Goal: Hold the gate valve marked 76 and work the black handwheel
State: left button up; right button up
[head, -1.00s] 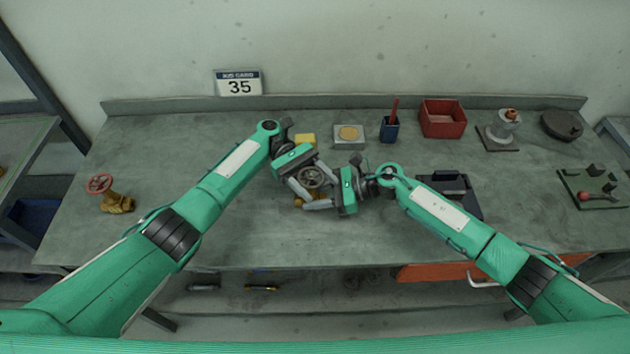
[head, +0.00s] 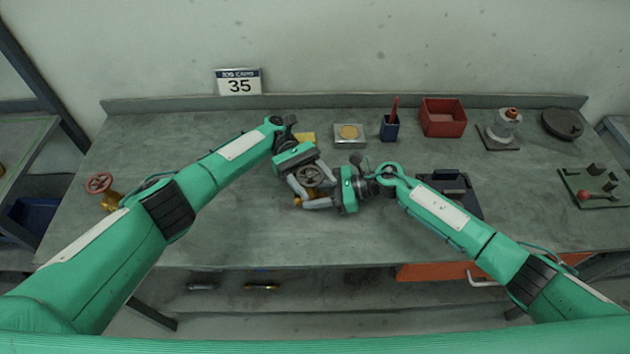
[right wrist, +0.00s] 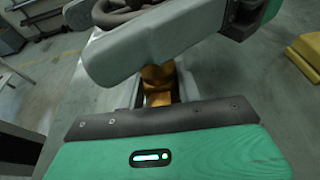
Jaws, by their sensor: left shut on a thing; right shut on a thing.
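The gate valve with the black handwheel (head: 309,175) is held over the middle of the bench, between my two grippers. Its brass body (right wrist: 158,88) shows in the right wrist view, between the right fingers; no number is legible. My left gripper (head: 306,180) comes from behind and is shut on the handwheel, with its fingers at the rim. My right gripper (head: 316,196) comes from the right and is shut on the valve body below the wheel. The fingers hide most of the body. The handwheel's dark rim also shows at the top of the right wrist view (right wrist: 125,12).
A brass valve with a red handwheel (head: 101,187) lies at the left, partly behind my left arm. A dark case (head: 452,190) lies right.

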aim_at(313, 180)
pick_arm(q)
jog(key=shift+a, duration=0.15)
jog(key=o, duration=1)
jog(key=shift+c, duration=0.2)
notch_tip(313, 180, up, 10)
